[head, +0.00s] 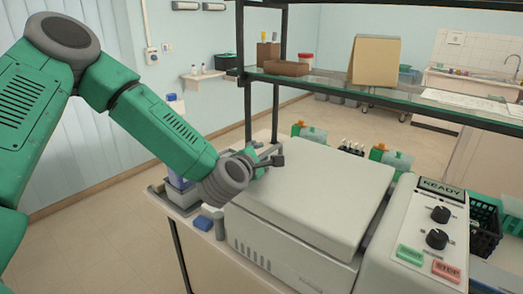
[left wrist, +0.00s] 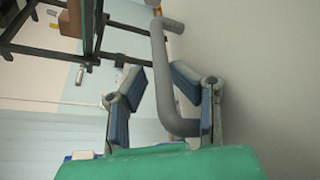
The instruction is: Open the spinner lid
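The spinner (head: 290,245) is a pale grey box on the bench in the head view. Its lid (head: 318,185) lies flat and closed on top. In the left wrist view the lid (left wrist: 265,70) fills the right side, with a grey bar handle (left wrist: 172,75) standing off it. My left gripper (head: 264,162) is at the lid's left edge. In the left wrist view its two fingers (left wrist: 160,100) are apart, with the handle between them and a gap on the left finger's side. Contact with the right finger cannot be told. My right gripper is in neither view.
The control panel (head: 425,225) with knobs, green and red buttons and a READY display stands right of the lid. A shelf (head: 415,100) on dark posts runs behind and above the spinner.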

